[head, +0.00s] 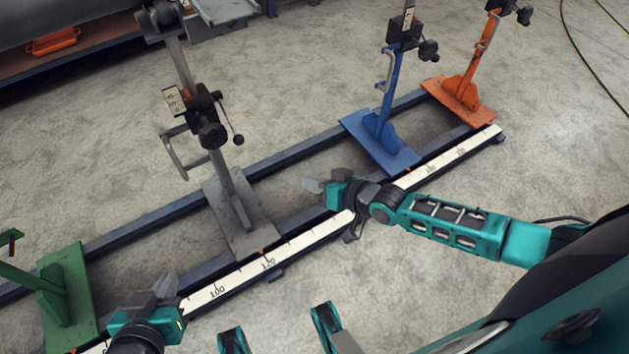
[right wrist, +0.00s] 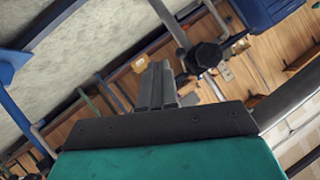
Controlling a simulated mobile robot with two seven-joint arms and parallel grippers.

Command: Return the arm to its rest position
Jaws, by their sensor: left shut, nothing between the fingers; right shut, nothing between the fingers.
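My right arm reaches in from the right in the head view. Its gripper (head: 313,185) is shut and empty, above the rail between the grey stand and the blue stand. In the right wrist view the right gripper's fingers (right wrist: 158,75) are together with nothing between them. My left gripper (head: 168,285) is shut and empty at the lower left in the head view, close to the scale strip and right of the green stand. Neither gripper visibly holds anything.
A rail with a white scale strip (head: 311,239) runs diagonally. On it stand a green stand (head: 66,290), a grey stand (head: 239,217), a blue stand (head: 385,143) and an orange stand (head: 460,98). A large grey pipe (head: 60,18) lies at the upper left.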

